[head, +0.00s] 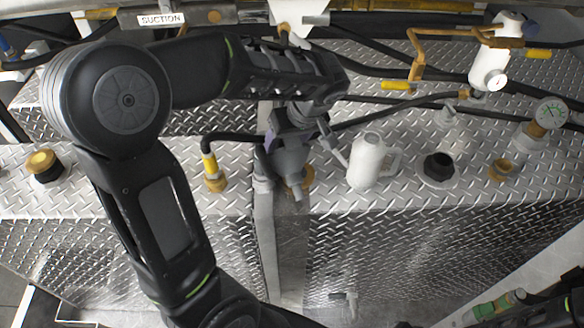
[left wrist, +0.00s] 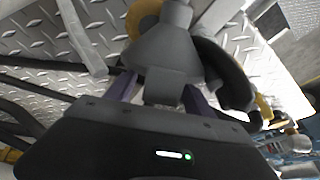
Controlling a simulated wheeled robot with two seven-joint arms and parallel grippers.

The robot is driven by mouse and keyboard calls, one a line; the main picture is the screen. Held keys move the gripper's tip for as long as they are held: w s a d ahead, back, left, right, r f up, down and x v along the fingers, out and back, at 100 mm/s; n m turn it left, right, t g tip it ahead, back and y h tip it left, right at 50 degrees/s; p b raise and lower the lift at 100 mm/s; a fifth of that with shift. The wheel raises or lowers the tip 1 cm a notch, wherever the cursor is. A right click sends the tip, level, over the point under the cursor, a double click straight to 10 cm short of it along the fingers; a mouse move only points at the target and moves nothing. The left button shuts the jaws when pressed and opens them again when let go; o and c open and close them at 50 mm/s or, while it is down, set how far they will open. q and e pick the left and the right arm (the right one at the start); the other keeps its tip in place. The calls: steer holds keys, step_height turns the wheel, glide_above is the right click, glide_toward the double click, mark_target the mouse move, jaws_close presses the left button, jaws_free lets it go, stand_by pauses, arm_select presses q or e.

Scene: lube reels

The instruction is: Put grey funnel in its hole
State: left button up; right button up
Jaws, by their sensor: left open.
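The grey funnel (head: 289,160) is at the middle of the head view, over the strip between the two metal tread-plate tops. Its spout points down in the picture. My left gripper (head: 298,122) is at its upper side, with jaws open. In the left wrist view the funnel (left wrist: 160,62) sits between the two fingers of the gripper (left wrist: 155,92). A brass ring (head: 308,178) shows partly behind the funnel; it also shows beside the spout in the left wrist view (left wrist: 143,18). I cannot tell whether the spout is in it.
A white jug (head: 367,163) stands close right of the funnel. A black hose with a yellow-brass fitting (head: 211,170) is on the left. Hoses and pipes run behind.

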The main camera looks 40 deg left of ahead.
arm_select(q)
jaws_close()
stand_by(0.7)
